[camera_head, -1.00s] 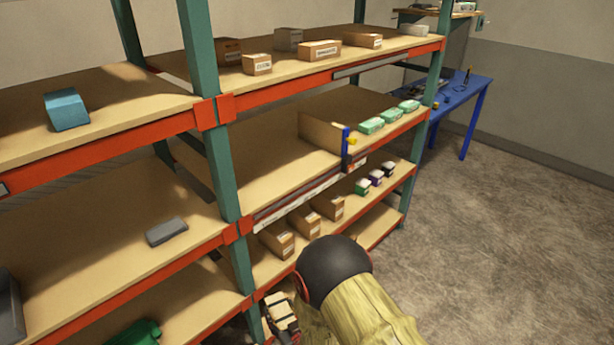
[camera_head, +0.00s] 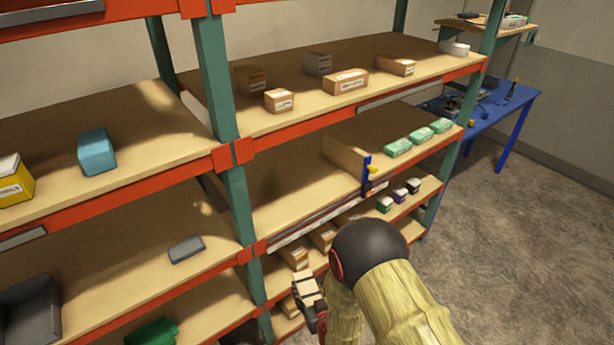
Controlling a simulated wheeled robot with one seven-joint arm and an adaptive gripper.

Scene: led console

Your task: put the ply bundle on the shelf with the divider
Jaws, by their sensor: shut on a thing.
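The ply bundle (camera_head: 306,287) is a small stack of pale wood, low in the head view. My gripper (camera_head: 307,303) is dark, partly hidden by the bundle and my arm, and is shut on the bundle. The divider (camera_head: 343,156) is an upright wooden panel with a blue front post. It stands on the middle shelf (camera_head: 275,190). The shelf left of the divider is bare; several green-and-white packs (camera_head: 421,137) lie to its right.
The upper shelf holds several cartons (camera_head: 346,82). Brown boxes (camera_head: 294,256) and small dark-topped packs (camera_head: 399,195) sit on the shelf below. A green upright (camera_head: 237,215) stands left of the gripper. A blue table (camera_head: 505,110) stands at the back right.

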